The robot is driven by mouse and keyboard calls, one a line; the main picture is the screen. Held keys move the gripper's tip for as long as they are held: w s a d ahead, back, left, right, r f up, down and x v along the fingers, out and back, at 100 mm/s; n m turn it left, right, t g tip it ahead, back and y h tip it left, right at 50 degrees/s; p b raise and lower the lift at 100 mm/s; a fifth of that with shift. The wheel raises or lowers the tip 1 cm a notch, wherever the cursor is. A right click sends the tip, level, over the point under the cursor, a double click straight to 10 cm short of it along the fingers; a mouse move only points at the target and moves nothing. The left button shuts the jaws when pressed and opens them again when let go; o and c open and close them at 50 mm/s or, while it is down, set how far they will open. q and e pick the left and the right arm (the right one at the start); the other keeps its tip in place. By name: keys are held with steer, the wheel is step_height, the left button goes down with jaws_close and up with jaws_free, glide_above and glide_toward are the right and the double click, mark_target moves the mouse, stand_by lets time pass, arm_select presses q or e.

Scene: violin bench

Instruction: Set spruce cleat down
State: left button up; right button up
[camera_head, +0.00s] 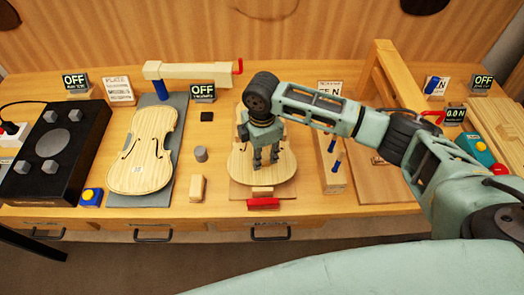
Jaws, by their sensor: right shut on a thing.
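My right gripper (266,163) points down over the middle of the right-hand pale violin plate (242,168). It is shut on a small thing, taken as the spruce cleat. The cleat is too small and too close to the plate's colour to make out between the fingers. I cannot tell whether it touches the plate. The gripper and wrist hide the plate's upper part. My left gripper is out of view.
Another violin plate (145,150) with f-holes lies left on a grey mat. A wooden block (197,188) and a grey cylinder (201,154) stand between the plates. A black control box (57,150) stands far left.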

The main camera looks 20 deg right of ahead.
mark_target(261, 156)
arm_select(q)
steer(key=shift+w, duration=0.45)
arm_select(e)
steer(key=o, duration=0.7)
steer(key=shift+f, duration=0.1)
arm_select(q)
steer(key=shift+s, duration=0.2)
arm_select(e)
steer(key=shift+o, duration=0.2)
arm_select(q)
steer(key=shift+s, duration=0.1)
arm_select(e)
steer(key=shift+r, duration=0.25)
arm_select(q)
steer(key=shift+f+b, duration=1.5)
arm_select(e)
step_height(261, 156, up, 12)
steer(key=shift+f, duration=0.15)
